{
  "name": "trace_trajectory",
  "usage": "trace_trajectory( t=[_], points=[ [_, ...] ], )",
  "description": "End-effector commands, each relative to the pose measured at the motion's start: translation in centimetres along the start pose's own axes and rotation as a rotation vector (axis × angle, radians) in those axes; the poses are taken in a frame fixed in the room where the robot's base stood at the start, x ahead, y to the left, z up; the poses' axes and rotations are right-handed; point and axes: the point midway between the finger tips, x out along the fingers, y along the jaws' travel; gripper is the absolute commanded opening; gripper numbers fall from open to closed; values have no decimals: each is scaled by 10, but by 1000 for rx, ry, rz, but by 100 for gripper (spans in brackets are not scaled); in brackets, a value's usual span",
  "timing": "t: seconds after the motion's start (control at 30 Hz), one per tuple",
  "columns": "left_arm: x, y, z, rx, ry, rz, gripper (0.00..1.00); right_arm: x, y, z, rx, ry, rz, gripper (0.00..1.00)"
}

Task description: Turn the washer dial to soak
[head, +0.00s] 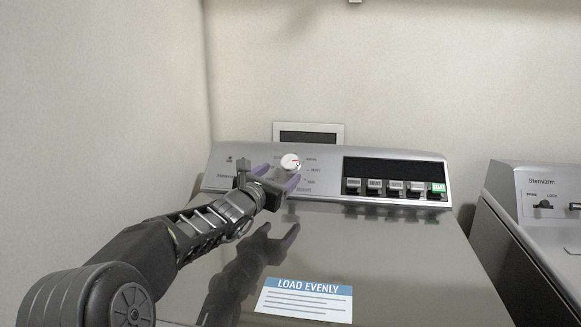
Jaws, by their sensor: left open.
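The washer dial (290,161) is a round white knob on the grey control panel at the back of the washer (400,255). A small red mark shows at its right side. Small labels ring the dial; they are too small to read surely. My left gripper (278,175) reaches in from the left, just below and in front of the dial. Its purple-tipped fingers are apart, one to the lower left of the dial and one below it. Nothing shows between them, and I cannot tell whether either finger touches the dial. My right gripper is out of view.
Right of the dial are a dark display (395,170) and a row of buttons with a green start button (438,188). The glossy lid bears a "LOAD EVENLY" label (305,299). A second machine (545,205) stands at the right. A wall stands close on the left.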

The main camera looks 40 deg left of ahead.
Motion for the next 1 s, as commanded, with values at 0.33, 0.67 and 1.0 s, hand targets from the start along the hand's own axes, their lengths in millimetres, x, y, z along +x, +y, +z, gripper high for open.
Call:
trace_trajectory(
  t=[0.33, 0.67, 1.0],
  points=[
    [42, 0, 1, -1, 0, -1, 70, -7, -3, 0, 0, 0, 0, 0],
    [76, 0, 0, -1, 0, 0, 70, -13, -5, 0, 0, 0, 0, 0],
    [76, 0, 0, 0, -1, 0, 62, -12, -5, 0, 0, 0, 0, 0]
  ],
)
